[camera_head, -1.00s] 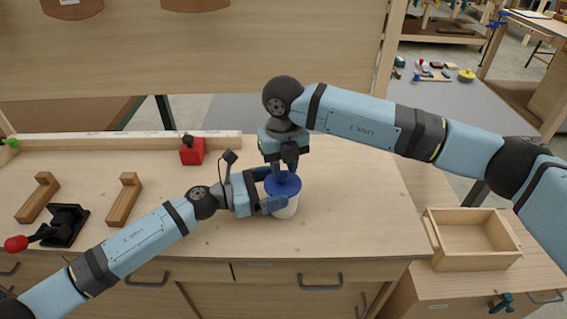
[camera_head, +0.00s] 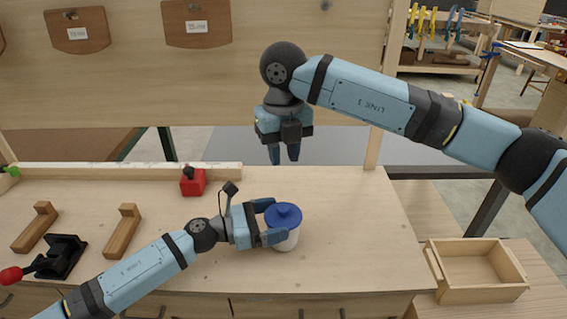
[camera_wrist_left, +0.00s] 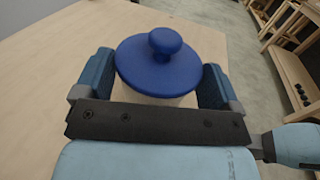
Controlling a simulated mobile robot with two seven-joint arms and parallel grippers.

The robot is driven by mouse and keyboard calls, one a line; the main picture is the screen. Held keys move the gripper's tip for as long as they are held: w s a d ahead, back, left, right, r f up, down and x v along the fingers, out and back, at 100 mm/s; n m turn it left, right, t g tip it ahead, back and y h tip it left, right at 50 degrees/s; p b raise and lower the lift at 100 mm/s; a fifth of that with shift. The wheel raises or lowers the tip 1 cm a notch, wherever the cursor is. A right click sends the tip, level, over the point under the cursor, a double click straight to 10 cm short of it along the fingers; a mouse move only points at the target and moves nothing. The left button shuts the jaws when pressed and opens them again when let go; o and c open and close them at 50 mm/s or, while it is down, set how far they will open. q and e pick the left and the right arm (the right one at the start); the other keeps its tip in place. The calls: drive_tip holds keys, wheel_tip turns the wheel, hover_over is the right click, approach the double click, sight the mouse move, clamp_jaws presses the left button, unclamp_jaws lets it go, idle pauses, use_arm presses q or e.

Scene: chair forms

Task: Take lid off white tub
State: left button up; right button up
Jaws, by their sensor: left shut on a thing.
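The white tub (camera_head: 287,243) stands upright on the workbench, with its blue lid (camera_head: 284,216) on top. The lid has a round blue knob. My left gripper (camera_head: 272,222) is shut on the tub, one finger on each side below the lid. In the left wrist view the lid (camera_wrist_left: 158,68) sits over the tub (camera_wrist_left: 150,98) between the two fingers. My right gripper (camera_head: 284,156) is above and behind the tub, pointing down, clear of the lid. Its fingers are a little apart with nothing between them.
A red block-like object (camera_head: 193,182) stands near the bench's back rail (camera_head: 120,170). An open wooden box (camera_head: 478,270) is at right. The bench right of the tub is clear.

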use_arm(q)
drive_tip(key=o, duration=1)
